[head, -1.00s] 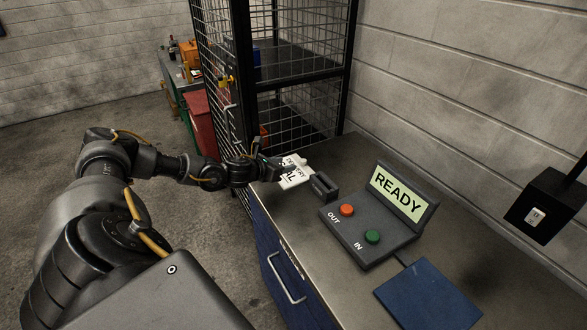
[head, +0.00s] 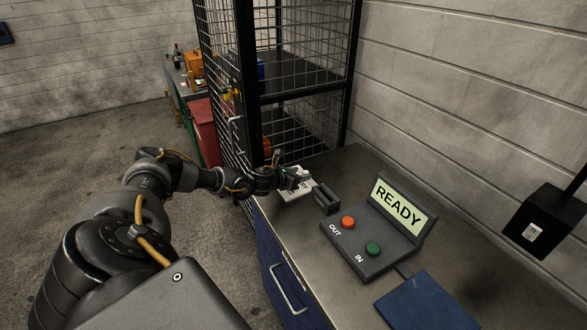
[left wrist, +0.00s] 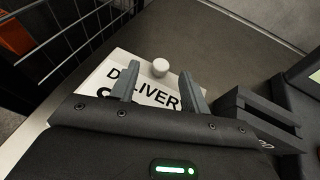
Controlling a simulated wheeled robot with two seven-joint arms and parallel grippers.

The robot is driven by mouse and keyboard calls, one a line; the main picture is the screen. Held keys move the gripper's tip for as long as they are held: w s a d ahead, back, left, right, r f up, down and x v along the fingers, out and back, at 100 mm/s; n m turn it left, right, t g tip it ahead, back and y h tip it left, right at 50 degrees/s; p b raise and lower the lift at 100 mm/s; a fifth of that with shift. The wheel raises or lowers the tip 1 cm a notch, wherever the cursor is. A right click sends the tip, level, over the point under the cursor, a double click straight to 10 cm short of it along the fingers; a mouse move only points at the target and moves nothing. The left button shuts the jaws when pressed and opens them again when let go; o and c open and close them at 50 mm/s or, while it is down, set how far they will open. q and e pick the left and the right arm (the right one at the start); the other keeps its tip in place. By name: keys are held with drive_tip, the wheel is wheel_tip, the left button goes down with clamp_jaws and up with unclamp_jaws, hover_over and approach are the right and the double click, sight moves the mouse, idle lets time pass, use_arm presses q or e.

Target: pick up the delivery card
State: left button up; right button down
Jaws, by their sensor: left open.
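The delivery card (head: 296,191) is a white card with black lettering, lying on the grey counter near its far left corner. In the left wrist view the card (left wrist: 106,76) shows "DELIVERY", and a white round knob (left wrist: 160,67) stands up from it. My left gripper (head: 294,175) is over the card. In the left wrist view its two fingers (left wrist: 160,84) are apart, with the knob beyond and between their tips. The gripper is open and empty. The lower part of the card is hidden by my gripper. My right gripper is not in view.
A dark slotted block (head: 326,198) stands just right of the card. A console (head: 375,235) with a READY screen and red and green buttons is farther right, with a blue pad (head: 428,302) nearby. A black mesh cage (head: 300,90) rises behind the counter's left end.

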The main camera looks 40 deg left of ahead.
use_arm(q)
drive_tip(key=shift+x, duration=1.45)
clamp_jaws()
wheel_tip(320, 180, up, 10)
drive_tip(key=b, duration=0.2)
